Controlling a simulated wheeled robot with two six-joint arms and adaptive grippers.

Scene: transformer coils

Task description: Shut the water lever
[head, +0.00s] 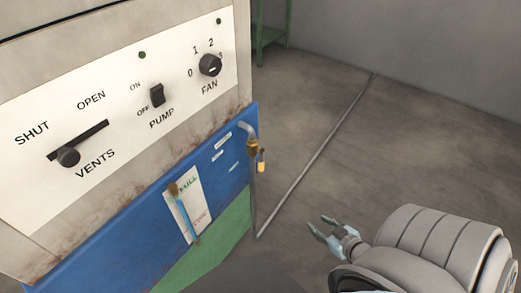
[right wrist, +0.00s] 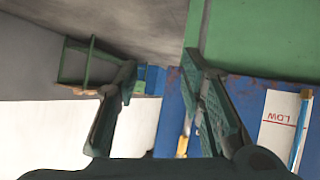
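The water lever (head: 262,166) is a small yellow handle on a brass valve (head: 252,147). The valve sits on a grey pipe at the right edge of the machine's blue panel, and the handle points down. In the right wrist view a yellow piece that looks like the lever (right wrist: 183,146) shows low between the fingers, close to the right-hand one. My right gripper (head: 319,223) is open and empty, right of and below the lever in the head view, apart from it. Its spread fingers also show in the right wrist view (right wrist: 160,70). My left gripper is not in view.
The white panel (head: 120,125) carries a vents slider (head: 68,156), a pump switch (head: 157,95) and a fan knob (head: 210,65). A level gauge (head: 186,213) is on the blue panel (head: 130,236). A green stand (head: 270,35) is at the back.

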